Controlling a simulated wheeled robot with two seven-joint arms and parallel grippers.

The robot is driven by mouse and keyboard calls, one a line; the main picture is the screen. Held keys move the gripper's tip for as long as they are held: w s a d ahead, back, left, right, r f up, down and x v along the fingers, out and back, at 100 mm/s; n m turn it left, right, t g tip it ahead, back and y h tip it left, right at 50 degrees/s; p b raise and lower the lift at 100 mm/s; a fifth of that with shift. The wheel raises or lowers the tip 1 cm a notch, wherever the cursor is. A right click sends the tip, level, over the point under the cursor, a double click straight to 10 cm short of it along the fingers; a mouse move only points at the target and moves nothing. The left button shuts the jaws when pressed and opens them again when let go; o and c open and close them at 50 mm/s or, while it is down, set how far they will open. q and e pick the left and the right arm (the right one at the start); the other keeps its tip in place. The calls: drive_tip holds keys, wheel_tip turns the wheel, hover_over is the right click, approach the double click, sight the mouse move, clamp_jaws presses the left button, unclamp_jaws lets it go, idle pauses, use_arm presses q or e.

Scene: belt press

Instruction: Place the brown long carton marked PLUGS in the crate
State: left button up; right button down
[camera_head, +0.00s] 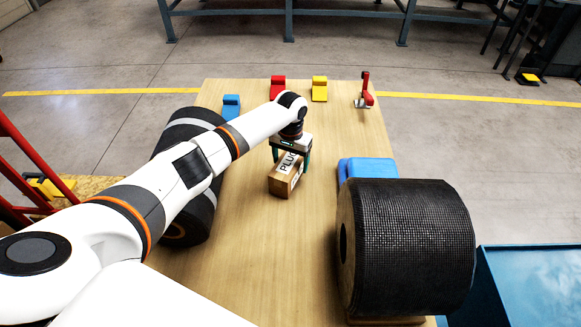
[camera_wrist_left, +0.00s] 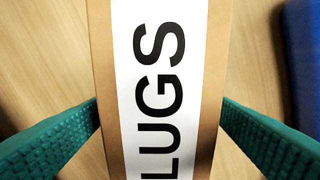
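The brown long carton (camera_head: 286,184) marked PLUGS stands on the wooden table near its middle. Its white label with black letters fills the middle of the left wrist view (camera_wrist_left: 160,90). My left gripper (camera_head: 291,158) is over the carton from above. Its green fingers lie one on each side and meet the carton's edges with no gap showing; the fingertips are hidden below the carton's top. The carton looks to rest on the table. A blue open container (camera_head: 535,285), which looks like the crate, stands at the lower right beyond the table edge. My right gripper is out of view.
A large black roll (camera_head: 408,245) stands on the table's right, with a blue object (camera_head: 367,167) behind it. Another black roll (camera_head: 195,205) lies on the left, partly behind my left arm. Blue, red and yellow blocks and a red tool (camera_head: 366,92) line the far edge.

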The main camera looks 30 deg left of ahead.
use_arm(q)
drive_tip(key=c, duration=1.2)
wheel_tip(320, 180, up, 10)
drive_tip(key=shift+c, duration=0.2)
drive_tip(key=s+d+r, duration=0.2)
drive_tip(key=s+d, duration=0.3)
drive_tip(key=s, duration=0.7)
drive_tip(key=s+d+r, duration=0.2)
drive_tip(key=s+d, duration=0.4)
drive_tip(key=s, duration=0.6)
drive_tip(key=shift+r+m, duration=0.3)
drive_tip(key=shift+r, duration=0.1)
drive_tip(key=shift+f, duration=0.1)
